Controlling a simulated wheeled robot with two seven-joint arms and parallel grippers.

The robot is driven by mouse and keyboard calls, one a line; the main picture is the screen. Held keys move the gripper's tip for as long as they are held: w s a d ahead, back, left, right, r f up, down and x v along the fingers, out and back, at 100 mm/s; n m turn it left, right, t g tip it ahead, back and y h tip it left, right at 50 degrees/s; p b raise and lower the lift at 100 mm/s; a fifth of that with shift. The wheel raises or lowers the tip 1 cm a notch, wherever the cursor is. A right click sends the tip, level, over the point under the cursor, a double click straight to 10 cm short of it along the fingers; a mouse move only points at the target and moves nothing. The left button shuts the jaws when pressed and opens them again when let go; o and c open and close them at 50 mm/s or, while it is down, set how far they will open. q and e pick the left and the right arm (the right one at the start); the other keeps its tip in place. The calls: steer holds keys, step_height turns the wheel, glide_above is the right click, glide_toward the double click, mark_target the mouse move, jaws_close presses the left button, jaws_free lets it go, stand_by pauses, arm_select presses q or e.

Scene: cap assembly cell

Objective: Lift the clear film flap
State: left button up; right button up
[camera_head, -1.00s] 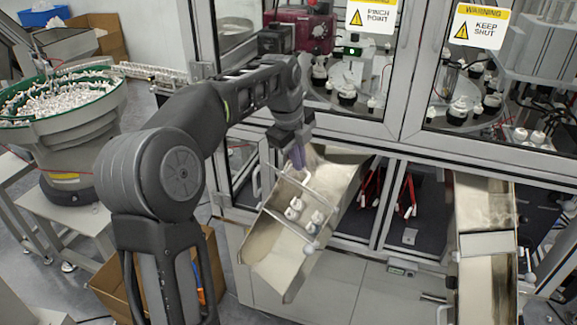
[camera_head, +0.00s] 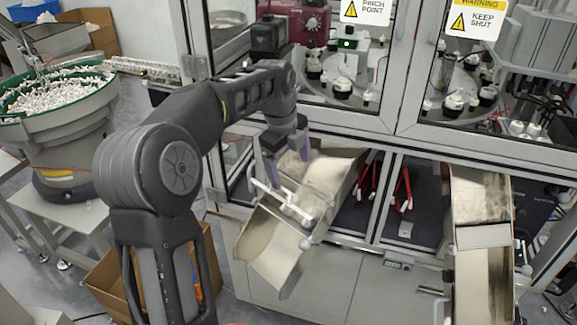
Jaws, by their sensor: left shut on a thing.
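My left gripper (camera_head: 284,168) reaches in from the left over the upper part of the left metal chute (camera_head: 267,262). Its purple-grey fingers are shut on the clear film flap (camera_head: 283,202). The film itself is hardly visible; a pale bar and thin white edge lines show at the fingers, slanting across the chute. Small white caps lie around the bar and are hard to tell apart from it. My right gripper is not in view.
A second metal chute (camera_head: 484,205) stands at the right. The machine's framed glass doors (camera_head: 345,60) rise behind the chutes. Red-handled tools (camera_head: 367,178) hang in the dark opening between them. A bowl feeder (camera_head: 58,125) and a cardboard box (camera_head: 103,283) stand at the left.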

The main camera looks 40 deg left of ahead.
arm_select(q)
steer(key=shift+w+d, duration=0.2)
steer(key=shift+d, duration=0.05)
steer(key=shift+c, duration=0.9)
steer(key=shift+w+r+p, duration=0.1)
steer(key=shift+r+p, duration=0.3)
steer(key=shift+p, duration=0.1)
steer(key=shift+c, duration=0.6)
steer(key=r+p, duration=0.1)
steer(key=w+p, duration=0.1)
steer(key=shift+w+d+r+p, duration=0.15)
steer(key=shift+d+r+p, duration=0.15)
steer(key=shift+r, duration=0.1)
steer(key=c, duration=0.3)
steer(key=shift+w+a+r, duration=0.1)
steer(key=shift+w+r, duration=1.9)
steer(key=shift+w, duration=0.3)
steer(key=shift+c, duration=0.3)
